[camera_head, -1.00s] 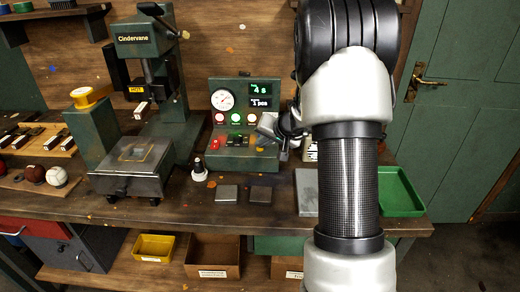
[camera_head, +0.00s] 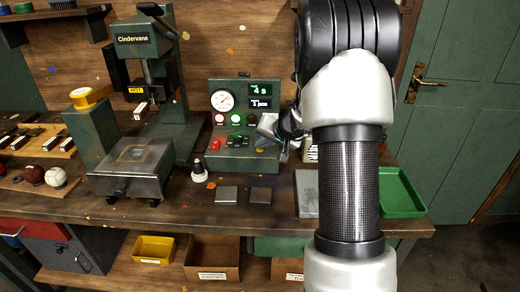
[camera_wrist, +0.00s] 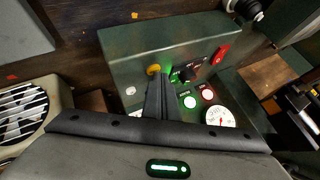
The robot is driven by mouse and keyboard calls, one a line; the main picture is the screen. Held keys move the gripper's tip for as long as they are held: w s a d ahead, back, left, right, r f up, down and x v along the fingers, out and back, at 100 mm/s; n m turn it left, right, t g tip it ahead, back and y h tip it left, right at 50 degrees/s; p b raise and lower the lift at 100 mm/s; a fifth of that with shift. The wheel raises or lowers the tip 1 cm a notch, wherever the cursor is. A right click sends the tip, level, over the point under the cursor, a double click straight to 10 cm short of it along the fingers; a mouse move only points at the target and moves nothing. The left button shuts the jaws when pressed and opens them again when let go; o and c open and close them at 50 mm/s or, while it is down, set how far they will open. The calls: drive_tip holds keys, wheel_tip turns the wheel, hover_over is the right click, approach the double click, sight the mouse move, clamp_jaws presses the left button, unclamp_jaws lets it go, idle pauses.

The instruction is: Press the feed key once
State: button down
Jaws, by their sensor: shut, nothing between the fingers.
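The green control box (camera_head: 238,150) stands on the bench in the head view, with a gauge, two displays, lamps and keys. In the wrist view its sloping panel (camera_wrist: 125,52) carries an orange key (camera_wrist: 153,70), a pale round key (camera_wrist: 130,91), a black knob (camera_wrist: 189,74) and a red switch (camera_wrist: 222,53). I cannot read which key is the feed key. My gripper (camera_wrist: 160,80) is shut and empty, its tips over the panel close to the orange key. Contact cannot be told. In the head view my gripper (camera_head: 266,130) is at the box's right side, partly hidden by my arm.
A green press (camera_head: 150,70) marked Cindervane and HOT stands left of the box. A green tray (camera_head: 401,193) is at the right. Balls (camera_head: 56,177) sit at the far left.

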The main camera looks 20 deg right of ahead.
drive_tip(key=shift+r, duration=0.7)
drive_tip(key=shift+r+p, duration=1.7)
drive_tip(key=shift+r, duration=0.85)
